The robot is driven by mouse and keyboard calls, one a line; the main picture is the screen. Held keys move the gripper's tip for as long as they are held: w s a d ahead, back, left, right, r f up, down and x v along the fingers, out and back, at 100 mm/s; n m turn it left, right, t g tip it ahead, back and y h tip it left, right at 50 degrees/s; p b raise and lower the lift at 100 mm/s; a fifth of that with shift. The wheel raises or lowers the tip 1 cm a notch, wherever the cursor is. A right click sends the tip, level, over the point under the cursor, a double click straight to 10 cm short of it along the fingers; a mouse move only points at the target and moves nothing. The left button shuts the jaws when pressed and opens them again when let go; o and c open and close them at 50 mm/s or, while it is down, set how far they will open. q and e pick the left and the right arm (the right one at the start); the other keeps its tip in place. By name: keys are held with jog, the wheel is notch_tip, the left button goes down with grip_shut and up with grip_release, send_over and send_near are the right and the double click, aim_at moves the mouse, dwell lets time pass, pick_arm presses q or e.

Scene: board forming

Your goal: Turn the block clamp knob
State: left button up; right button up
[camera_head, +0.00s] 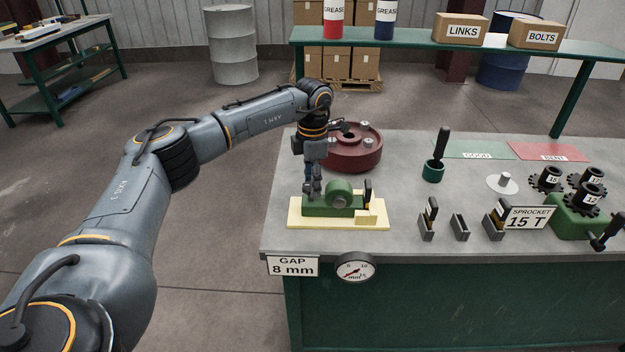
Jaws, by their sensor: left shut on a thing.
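The block clamp looks to be the green fixture (349,211) with a round green boss, on a cream base plate (300,222) at the bench's front left. A small black upright piece (367,192) stands at its right end. My left gripper (314,189) comes down from above onto the fixture's left end. Its fingers are shut on a small part there, which appears to be the knob; the fingers mostly hide it. My right gripper is not in view.
A dark red round housing (353,156) stands close behind my left gripper. Small slotted metal blocks (459,227), a green cup with a black-handled tool (433,171), and black sprockets on a green stand (577,221) lie to the right. A dial gauge (356,267) hangs at the front edge.

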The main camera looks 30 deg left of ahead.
pick_arm(q)
jog(key=shift+r+m, duration=0.1)
jog(key=shift+m, duration=1.8)
jog(key=o, duration=1.2)
jog(key=shift+c, duration=0.2)
notch_tip(320, 180, up, 12)
jog(key=shift+d, duration=0.1)
